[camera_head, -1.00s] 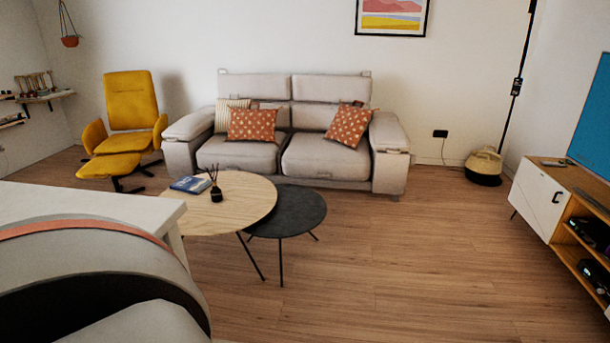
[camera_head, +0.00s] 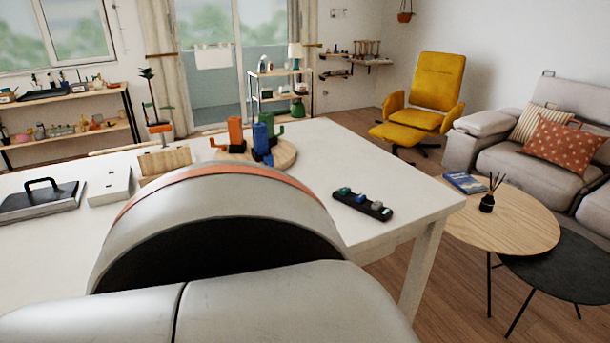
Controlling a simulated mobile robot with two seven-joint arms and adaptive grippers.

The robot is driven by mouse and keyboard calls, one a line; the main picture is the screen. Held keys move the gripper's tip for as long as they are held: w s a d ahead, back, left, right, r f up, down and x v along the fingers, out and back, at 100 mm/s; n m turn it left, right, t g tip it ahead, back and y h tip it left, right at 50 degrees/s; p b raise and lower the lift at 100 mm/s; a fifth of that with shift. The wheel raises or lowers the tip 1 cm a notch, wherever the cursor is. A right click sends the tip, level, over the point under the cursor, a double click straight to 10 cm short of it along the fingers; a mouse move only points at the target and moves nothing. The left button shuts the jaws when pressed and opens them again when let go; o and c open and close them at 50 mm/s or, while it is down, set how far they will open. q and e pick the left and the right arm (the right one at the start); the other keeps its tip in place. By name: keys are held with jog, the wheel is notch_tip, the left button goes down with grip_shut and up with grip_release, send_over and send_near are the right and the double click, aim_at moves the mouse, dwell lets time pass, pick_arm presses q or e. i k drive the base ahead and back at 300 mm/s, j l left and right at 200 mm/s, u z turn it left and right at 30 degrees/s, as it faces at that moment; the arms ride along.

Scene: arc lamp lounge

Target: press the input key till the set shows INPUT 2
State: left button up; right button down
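No television set and no screen text show in the head view now. A dark bar (camera_head: 362,205) with several small coloured pieces on top lies near the right edge of the white table (camera_head: 400,178). I cannot tell whether any of these is an input key. Neither of my grippers is in view. A large grey and white link of my own arm fills the lower middle and hides part of the table.
On the table stand a wooden board (camera_head: 285,155) with orange and blue cactus shapes, a wooden block (camera_head: 165,163), a white box (camera_head: 110,186) and a flat dark case (camera_head: 40,200). Right are a round wooden table (camera_head: 520,225), a dark one (camera_head: 565,265) and a sofa (camera_head: 490,150).

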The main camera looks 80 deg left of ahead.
aim_at(361, 197)
jog(key=u, duration=2)
jog(key=z, duration=2.95)
jog(key=u, duration=2.7)
